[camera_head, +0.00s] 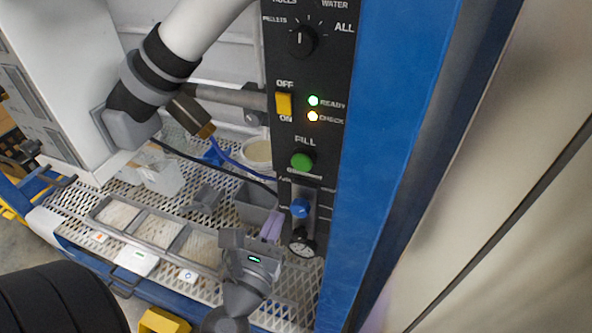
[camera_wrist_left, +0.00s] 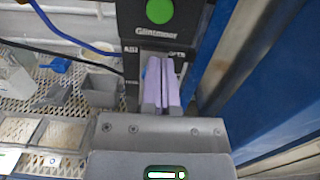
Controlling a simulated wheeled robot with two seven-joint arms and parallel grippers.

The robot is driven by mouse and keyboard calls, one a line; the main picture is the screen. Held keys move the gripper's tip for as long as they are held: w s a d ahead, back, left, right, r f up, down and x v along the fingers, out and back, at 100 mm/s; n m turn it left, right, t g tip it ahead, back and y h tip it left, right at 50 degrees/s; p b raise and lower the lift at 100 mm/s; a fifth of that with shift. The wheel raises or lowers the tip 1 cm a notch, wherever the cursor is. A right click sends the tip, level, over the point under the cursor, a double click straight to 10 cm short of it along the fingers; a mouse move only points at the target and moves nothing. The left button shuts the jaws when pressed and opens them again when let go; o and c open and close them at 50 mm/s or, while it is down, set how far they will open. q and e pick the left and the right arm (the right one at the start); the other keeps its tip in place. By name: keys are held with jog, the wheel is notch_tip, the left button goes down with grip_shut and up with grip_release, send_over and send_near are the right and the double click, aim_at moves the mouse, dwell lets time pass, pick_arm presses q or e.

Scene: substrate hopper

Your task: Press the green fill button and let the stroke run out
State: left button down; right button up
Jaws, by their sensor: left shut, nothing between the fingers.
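The green fill button (camera_head: 301,161) sits on the black control panel (camera_head: 312,65) under the word FILL. It also shows in the left wrist view (camera_wrist_left: 160,11) at the top, above the fingertips. My left gripper (camera_head: 273,222) is shut and empty, with its purple fingers (camera_wrist_left: 162,85) together. In the head view its fingertips are below the button and apart from it, near the blue knob (camera_head: 300,208). The READY lamp (camera_head: 313,101) is lit green and the CHECK lamp (camera_head: 312,116) is lit pale orange. My right gripper is not in view.
A yellow switch (camera_head: 284,104) and a black dial (camera_head: 301,40) are higher on the panel. A three-part tray (camera_head: 152,239) and a grey bin (camera_head: 254,205) stand on the mesh shelf. A blue post (camera_head: 392,130) borders the panel's right side.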

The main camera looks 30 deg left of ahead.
aim_at(299, 163)
pick_arm(q)
jog(key=p+x, duration=0.1)
jog(key=x, duration=0.9)
jog(key=shift+r+p, duration=0.1)
jog(key=shift+p, duration=0.3)
jog(key=shift+w+a, duration=0.15)
jog(key=shift+w, duration=0.4)
jog(key=shift+w+a+r, duration=0.15)
jog(key=shift+w+a, duration=0.05)
jog(key=shift+w, duration=0.35)
jog(key=shift+a+r, duration=0.1)
jog(key=shift+r, duration=0.05)
